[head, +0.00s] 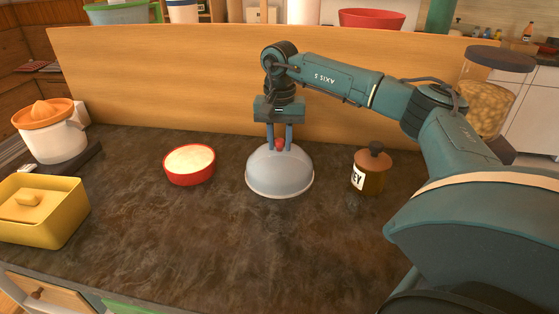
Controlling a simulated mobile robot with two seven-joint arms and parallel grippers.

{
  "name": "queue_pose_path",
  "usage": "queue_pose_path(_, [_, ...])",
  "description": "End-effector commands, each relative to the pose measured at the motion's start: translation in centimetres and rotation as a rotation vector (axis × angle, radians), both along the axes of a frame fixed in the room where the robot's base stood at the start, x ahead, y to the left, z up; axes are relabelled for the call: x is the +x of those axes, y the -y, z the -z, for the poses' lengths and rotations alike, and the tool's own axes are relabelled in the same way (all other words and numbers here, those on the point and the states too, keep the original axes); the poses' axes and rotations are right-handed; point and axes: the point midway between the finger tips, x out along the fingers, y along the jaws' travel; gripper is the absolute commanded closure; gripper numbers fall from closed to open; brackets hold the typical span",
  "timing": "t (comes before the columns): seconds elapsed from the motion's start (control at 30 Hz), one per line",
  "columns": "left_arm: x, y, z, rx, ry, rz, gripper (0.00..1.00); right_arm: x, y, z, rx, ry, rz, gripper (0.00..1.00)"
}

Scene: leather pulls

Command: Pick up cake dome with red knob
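The cake dome (280,172) is a pale grey half-sphere standing on the dark countertop in the middle of the head view. Its red knob (280,144) is on top. My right gripper (280,140) points straight down over the dome, with one finger on each side of the knob. The fingers are apart, and I cannot tell whether they touch the knob. The dome's rim appears to rest on the counter. My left gripper is not in view.
A red bowl (189,165) stands left of the dome, and a brown honey jar (370,172) stands to its right. A yellow box (40,212) and an orange-topped juicer (52,130) are at the far left. A wooden panel (180,80) stands behind. The front counter is clear.

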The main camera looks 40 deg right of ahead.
Motion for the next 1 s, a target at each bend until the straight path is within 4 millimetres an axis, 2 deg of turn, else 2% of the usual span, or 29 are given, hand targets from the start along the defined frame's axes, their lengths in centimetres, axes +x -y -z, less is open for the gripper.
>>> queue_pose_path(0.03, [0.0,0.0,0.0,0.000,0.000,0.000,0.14,0.0,0.0,0.0,0.000,0.000,0.000,0.78])
queue_pose_path(0.3, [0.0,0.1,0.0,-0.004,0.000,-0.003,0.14,0.0,0.0,0.0,0.000,0.000,0.000,1.00])
queue_pose_path(0.77, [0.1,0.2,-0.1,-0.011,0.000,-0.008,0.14,0.1,0.0,-0.4,0.001,0.002,0.000,1.00])
queue_pose_path(0.87, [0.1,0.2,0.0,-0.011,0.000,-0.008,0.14,0.1,0.0,-1.5,0.001,0.004,-0.001,1.00])
queue_pose_path(1.0, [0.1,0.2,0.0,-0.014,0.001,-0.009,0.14,0.2,-0.1,-4.2,0.001,0.006,-0.001,1.00])
